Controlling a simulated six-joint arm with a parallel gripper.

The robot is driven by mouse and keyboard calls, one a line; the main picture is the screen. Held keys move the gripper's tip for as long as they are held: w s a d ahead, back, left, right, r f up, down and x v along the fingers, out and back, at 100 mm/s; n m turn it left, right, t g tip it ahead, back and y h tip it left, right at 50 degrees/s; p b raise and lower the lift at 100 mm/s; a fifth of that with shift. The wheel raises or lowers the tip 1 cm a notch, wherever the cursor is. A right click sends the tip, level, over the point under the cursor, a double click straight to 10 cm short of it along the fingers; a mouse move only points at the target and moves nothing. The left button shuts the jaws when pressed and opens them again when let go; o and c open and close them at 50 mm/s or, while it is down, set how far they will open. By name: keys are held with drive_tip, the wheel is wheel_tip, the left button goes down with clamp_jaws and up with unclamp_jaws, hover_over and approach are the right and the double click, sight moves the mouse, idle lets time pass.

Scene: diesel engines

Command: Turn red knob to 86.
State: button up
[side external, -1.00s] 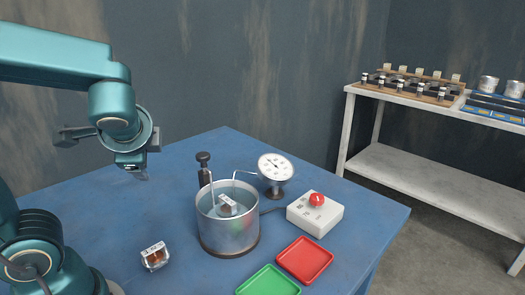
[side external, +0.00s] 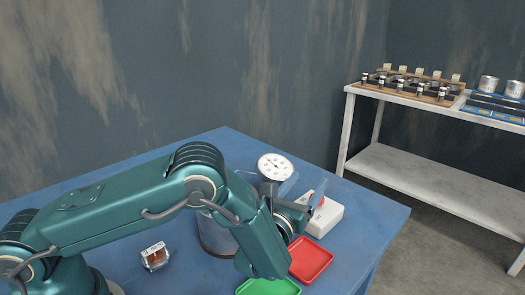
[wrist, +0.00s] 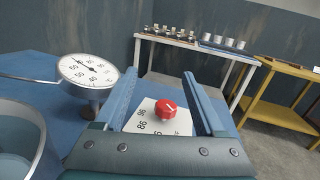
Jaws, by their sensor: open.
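The red knob (wrist: 165,111) sits on top of a white box (wrist: 182,123) with printed numbers, of which 86 can be read. In the wrist view the knob lies between the two fingers of my open gripper (wrist: 158,95), which is empty. A pale pointer line shows on the knob. In the side view my gripper (side external: 303,196) is at the white box (side external: 327,218), and its fingers and wrist mostly hide the knob. I cannot tell whether the fingers touch the knob.
A dial gauge (wrist: 88,70) stands left of the box, beside a metal pot (wrist: 40,128), which my arm partly hides in the side view. A red tray (side external: 311,262) and a green tray (side external: 268,287) lie near the front edge. A small component (side external: 155,257) lies at left.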

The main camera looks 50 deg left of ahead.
drive_tip(key=shift+m+g+h, duration=0.3)
drive_tip(key=shift+m+h, duration=0.4)
drive_tip(key=shift+m, duration=0.2)
drive_tip(key=f, duration=0.1)
drive_tip(key=s+d+f, duration=0.1)
drive_tip(key=f, duration=0.1)
drive_tip(key=d+f, duration=0.1)
drive_tip(key=f, duration=0.1)
drive_tip(key=shift+s, duration=0.15)
drive_tip(key=shift+w+a+r, duration=0.1)
drive_tip(key=shift+w+a, duration=0.15)
drive_tip(key=shift+w, duration=1)
drive_tip(key=shift+w+a, duration=0.25)
drive_tip(key=shift+w, duration=0.95)
clamp_jaws()
drive_tip(key=shift+a+m+h, duration=0.1)
drive_tip(key=shift+m+h, duration=0.5)
drive_tip(key=shift+h, duration=0.5)
